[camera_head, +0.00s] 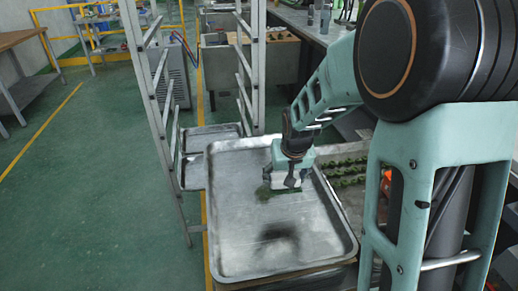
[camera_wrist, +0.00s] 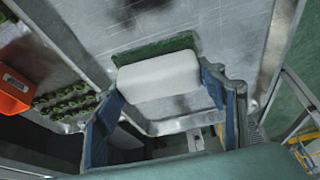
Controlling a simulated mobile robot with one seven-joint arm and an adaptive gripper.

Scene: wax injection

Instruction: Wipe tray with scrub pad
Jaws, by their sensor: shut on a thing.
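The tray (camera_head: 235,245) is a large shallow metal pan with a raised rim, lying flat in the middle of the head view; its bare metal also shows in the wrist view (camera_wrist: 230,35). My gripper (camera_head: 285,182) is over the tray's far half and points down. It is shut on the scrub pad (camera_wrist: 160,75), a white block with a green scrubbing layer, held between both fingers. The green edge (camera_head: 264,192) shows at the tray surface in the head view. I cannot tell for sure whether it touches. A dark shadow lies on the tray's near half.
A metal rack (camera_head: 165,110) stands just left of the tray, with smaller trays (camera_head: 210,134) behind. To the right are rows of green pieces (camera_head: 347,172) and an orange object (camera_wrist: 14,92). The green floor at left is open, with a wooden table (camera_head: 18,38) far off.

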